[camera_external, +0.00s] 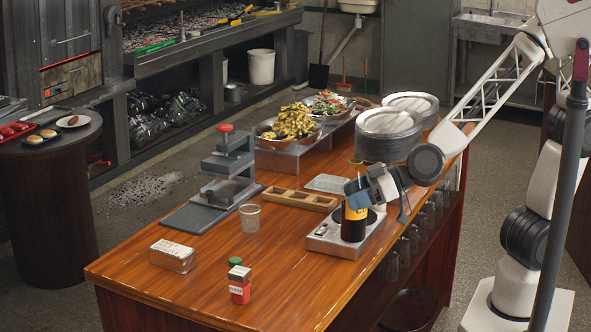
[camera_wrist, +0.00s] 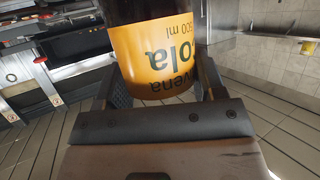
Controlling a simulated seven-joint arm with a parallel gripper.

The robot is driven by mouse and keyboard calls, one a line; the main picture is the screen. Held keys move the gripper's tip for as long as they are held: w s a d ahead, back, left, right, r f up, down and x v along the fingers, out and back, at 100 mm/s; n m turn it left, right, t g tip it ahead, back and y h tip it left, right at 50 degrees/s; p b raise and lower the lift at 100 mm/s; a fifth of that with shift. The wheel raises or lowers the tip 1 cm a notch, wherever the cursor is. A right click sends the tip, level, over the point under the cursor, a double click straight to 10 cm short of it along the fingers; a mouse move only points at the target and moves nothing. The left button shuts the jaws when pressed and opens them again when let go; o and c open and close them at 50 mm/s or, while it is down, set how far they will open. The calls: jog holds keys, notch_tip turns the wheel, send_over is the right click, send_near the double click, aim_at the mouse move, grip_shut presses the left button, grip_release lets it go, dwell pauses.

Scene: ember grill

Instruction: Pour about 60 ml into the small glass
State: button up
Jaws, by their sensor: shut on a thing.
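A dark cola bottle (camera_external: 353,226) with a yellow-orange label is upright at the kitchen scale (camera_external: 334,243). I cannot tell whether its base touches the scale. My gripper (camera_external: 357,189) is shut around the upper part of the bottle from the right. In the wrist view the bottle's label (camera_wrist: 155,62) reads "cola" and "500 ml" upside down, between my gripper's fingers (camera_wrist: 162,88). A small clear glass (camera_external: 250,218) stands upright on the wooden counter, left of the scale, and looks empty.
A press (camera_external: 232,155) stands behind the glass. A wooden divided tray (camera_external: 299,199) lies behind the scale. A red shaker (camera_external: 240,285), a green-lidded jar (camera_external: 235,264) and a clear box (camera_external: 172,256) are in front. Stacked plates (camera_external: 388,135) stand at the back. Counter between glass and scale is clear.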

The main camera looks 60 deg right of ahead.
jog(key=shift+w+d, duration=1.7)
jog(key=shift+w, duration=4.35)
jog(key=shift+w+d, duration=1.7)
jog(key=shift+w, duration=4.3)
jog(key=shift+f, duration=2.8)
jog(key=shift+f, duration=0.2)
jog(key=shift+w+f+m+g, duration=0.1)
jog(key=shift+f+m+g, duration=0.8)
jog(key=shift+f+g, duration=0.5)
jog(key=shift+r+g, duration=0.15)
jog(key=shift+g, duration=0.15)
